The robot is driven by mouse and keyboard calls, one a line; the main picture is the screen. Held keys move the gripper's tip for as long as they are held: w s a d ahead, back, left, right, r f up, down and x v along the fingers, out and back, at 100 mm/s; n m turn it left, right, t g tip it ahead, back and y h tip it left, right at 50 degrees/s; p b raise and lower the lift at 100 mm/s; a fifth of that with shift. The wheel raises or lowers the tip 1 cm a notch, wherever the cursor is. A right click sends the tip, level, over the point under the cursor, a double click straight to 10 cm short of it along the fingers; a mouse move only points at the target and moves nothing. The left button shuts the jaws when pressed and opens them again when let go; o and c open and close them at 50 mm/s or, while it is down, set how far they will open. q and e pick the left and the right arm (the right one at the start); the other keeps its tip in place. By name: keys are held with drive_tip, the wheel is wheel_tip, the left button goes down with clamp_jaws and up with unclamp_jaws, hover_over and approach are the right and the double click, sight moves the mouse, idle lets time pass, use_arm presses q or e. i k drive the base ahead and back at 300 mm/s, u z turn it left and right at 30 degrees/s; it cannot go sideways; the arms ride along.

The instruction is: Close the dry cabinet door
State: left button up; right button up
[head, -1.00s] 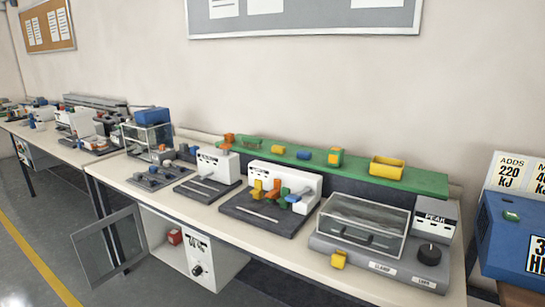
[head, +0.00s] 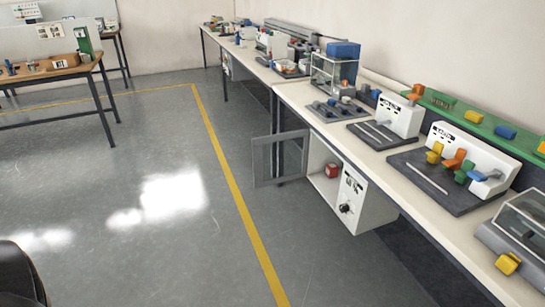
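The dry cabinet (head: 352,203) is a white box under the long bench, with a dark label and a round knob on its front panel. Its door (head: 279,158), a grey frame with a see-through pane, stands open, swung out to the left of the cabinet. A small red object (head: 331,170) sits inside the opening. Neither gripper shows in the head view. A dark rounded part at the lower left edge may be mine.
The bench (head: 430,205) runs along the right wall, carrying several devices and a glass-sided case (head: 334,72). A yellow line (head: 232,178) marks the grey floor (head: 120,170), which is clear left of the cabinet. Another table (head: 50,75) stands at the far left.

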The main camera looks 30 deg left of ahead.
sight(257, 142)
drive_tip(key=u, duration=1.95)
drive_tip(key=i, duration=4.55)
drive_tip(key=z, duration=3.55)
drive_tip(key=i, duration=0.5)
drive_tip(key=z, duration=0.1)
